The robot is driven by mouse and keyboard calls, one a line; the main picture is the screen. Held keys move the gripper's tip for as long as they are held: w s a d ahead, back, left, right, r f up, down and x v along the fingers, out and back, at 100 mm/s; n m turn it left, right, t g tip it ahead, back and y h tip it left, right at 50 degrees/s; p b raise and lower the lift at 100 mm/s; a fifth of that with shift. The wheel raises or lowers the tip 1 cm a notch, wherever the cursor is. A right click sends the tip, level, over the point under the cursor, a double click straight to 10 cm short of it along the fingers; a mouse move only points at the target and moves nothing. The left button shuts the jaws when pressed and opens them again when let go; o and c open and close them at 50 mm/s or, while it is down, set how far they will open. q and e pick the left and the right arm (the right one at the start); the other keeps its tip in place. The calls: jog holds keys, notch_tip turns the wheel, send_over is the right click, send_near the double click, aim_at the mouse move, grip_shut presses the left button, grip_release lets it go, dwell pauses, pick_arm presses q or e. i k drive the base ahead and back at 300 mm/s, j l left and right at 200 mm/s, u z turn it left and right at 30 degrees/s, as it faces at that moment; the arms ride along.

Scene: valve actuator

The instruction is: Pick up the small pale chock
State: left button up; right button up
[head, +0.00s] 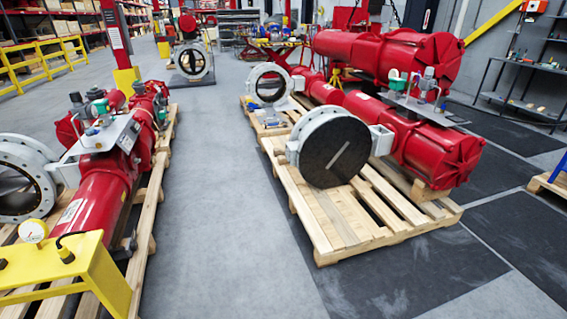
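A small pale wooden block (427,191), which looks like the chock, sits on the right wooden pallet (325,243). It is under the front end of the lower red actuator cylinder (440,158), and part of it is hidden by the cylinder. I cannot tell whether the cylinder touches it. Neither of my grippers shows in the head view.
A white valve with a dark disc (335,152) stands at the pallet's front left. Another pallet with a red actuator (105,185) lies on the left, with a yellow frame (70,270) before it. The grey aisle (225,200) between the pallets is clear.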

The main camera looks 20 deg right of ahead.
aim_at(282, 161)
jog(key=i, duration=2.65)
jog(key=i+z, duration=0.2)
jog(key=i, duration=0.5)
jog(key=i+j+z, duration=0.25)
jog(key=i, duration=0.5)
jog(key=i+j+z, duration=0.1)
jog(key=i+z, duration=0.3)
jog(key=i+j+z, duration=0.2)
jog(key=z, duration=0.25)
jog(key=i+j+z, duration=0.2)
jog(key=z, duration=0.2)
jog(key=i+j+z, duration=0.2)
jog(key=j+z, duration=0.2)
jog(key=i+j+z, duration=0.1)
jog(key=j+z, duration=0.3)
